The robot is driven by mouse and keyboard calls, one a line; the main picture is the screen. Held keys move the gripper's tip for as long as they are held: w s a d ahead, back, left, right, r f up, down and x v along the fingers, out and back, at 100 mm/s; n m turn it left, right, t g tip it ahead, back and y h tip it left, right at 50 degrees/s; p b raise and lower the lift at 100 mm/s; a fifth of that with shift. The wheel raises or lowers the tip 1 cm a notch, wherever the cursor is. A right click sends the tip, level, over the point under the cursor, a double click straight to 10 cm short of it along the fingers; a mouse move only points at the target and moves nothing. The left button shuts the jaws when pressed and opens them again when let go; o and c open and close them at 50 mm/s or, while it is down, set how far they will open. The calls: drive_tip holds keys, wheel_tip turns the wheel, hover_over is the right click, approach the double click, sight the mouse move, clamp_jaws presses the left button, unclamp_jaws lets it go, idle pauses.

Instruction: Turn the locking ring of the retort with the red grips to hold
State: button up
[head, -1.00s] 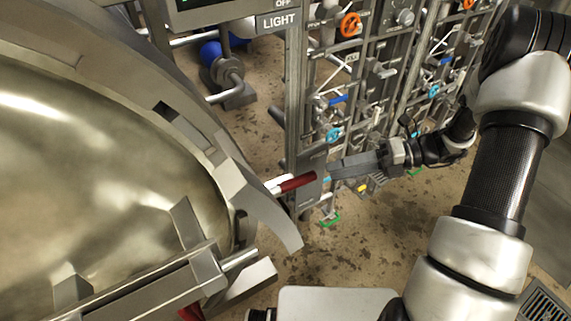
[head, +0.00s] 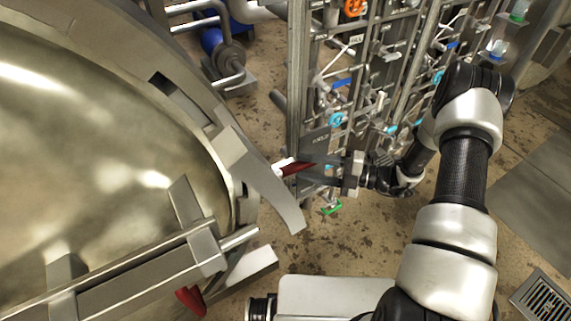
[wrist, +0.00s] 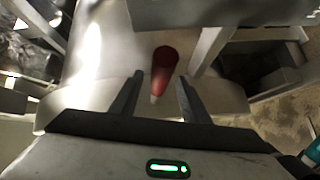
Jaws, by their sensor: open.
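The retort's round metal door (head: 90,150) fills the left of the head view, with the grey locking ring (head: 193,117) around it. A red grip (head: 297,169) on a pale rod sticks out at the ring's right side. Another red grip (head: 190,301) shows low, under the door's crossbar. My gripper (head: 312,172) is open at the upper red grip, its fingers overlapping the grip's outer end in the head view. In the wrist view, this red grip (wrist: 163,65) lies ahead and between the spread fingertips (wrist: 160,77). Contact with the fingers cannot be told.
A rack of pipes and valves (head: 375,75) stands behind my gripper, with a grey post (head: 298,70) close by. A dark plate with small lettering (head: 316,141) is just above the grip. Open stained floor (head: 370,235) lies below my arm.

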drive_tip(key=x, duration=0.6)
drive_tip(key=shift+a, duration=0.25)
clamp_jaws()
drive_tip(key=shift+f, duration=0.1)
